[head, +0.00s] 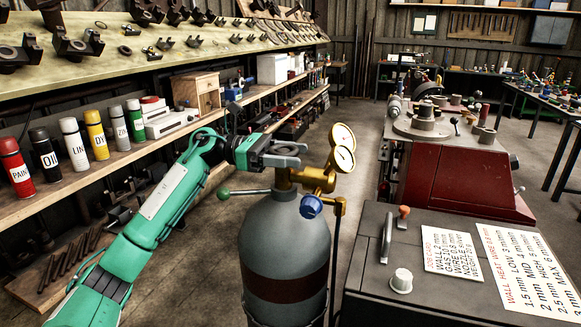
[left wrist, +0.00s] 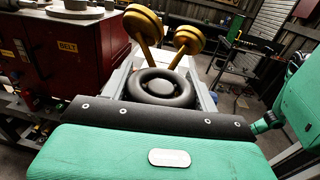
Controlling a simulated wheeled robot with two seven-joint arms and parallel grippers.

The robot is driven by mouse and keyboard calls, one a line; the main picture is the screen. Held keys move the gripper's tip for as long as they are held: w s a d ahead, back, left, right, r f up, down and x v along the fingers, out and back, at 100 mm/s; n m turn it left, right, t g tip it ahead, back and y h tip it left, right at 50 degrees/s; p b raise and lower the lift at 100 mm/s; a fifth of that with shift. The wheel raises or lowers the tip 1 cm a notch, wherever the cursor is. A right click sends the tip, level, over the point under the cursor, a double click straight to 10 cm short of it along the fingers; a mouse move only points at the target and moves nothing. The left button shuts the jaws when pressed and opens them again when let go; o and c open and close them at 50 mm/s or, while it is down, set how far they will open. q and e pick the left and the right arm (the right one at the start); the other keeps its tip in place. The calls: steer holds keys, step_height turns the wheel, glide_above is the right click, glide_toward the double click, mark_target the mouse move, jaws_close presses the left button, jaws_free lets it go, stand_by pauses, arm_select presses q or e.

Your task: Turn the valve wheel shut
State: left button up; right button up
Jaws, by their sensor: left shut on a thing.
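A grey gas cylinder (head: 284,240) stands upright on the floor with a brass valve and regulator (head: 312,178) on top. The dark round valve wheel (left wrist: 163,88) fills the middle of the left wrist view, lying between my grey fingers. In the head view the wheel is mostly hidden by my left gripper (head: 282,155), which reaches in from the left over the valve top. The left gripper is shut on the wheel's rim. Two brass-rimmed gauges (head: 343,147) sit right of the wheel. My right gripper is not in view.
A blue knob (head: 311,206) is on the regulator's front. A grey welder cabinet (head: 365,280) with labels stands at right front. A shelf (head: 150,150) with spray cans runs along the left. A red lathe (head: 440,180) stands behind. Open floor lies between.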

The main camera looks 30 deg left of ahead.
arm_select(q)
steer(key=m+g+b, duration=0.1)
steer(key=m+g, duration=0.1)
steer(key=g, duration=0.1)
steer(key=shift+s+h, duration=0.1)
steer(key=shift+h, duration=0.3)
steer(key=shift+s+m+g+b, duration=0.15)
steer(key=shift+m+g+b, duration=0.15)
steer(key=shift+m+g, duration=1)
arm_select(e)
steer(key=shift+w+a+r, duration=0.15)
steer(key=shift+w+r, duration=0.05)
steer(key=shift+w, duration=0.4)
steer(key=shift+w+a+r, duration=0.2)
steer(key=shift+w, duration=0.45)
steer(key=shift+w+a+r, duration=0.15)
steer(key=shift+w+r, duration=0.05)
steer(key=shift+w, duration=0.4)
arm_select(q)
steer(key=shift+n+g, duration=0.3)
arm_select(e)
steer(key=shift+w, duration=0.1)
arm_select(q)
steer(key=o, duration=1)
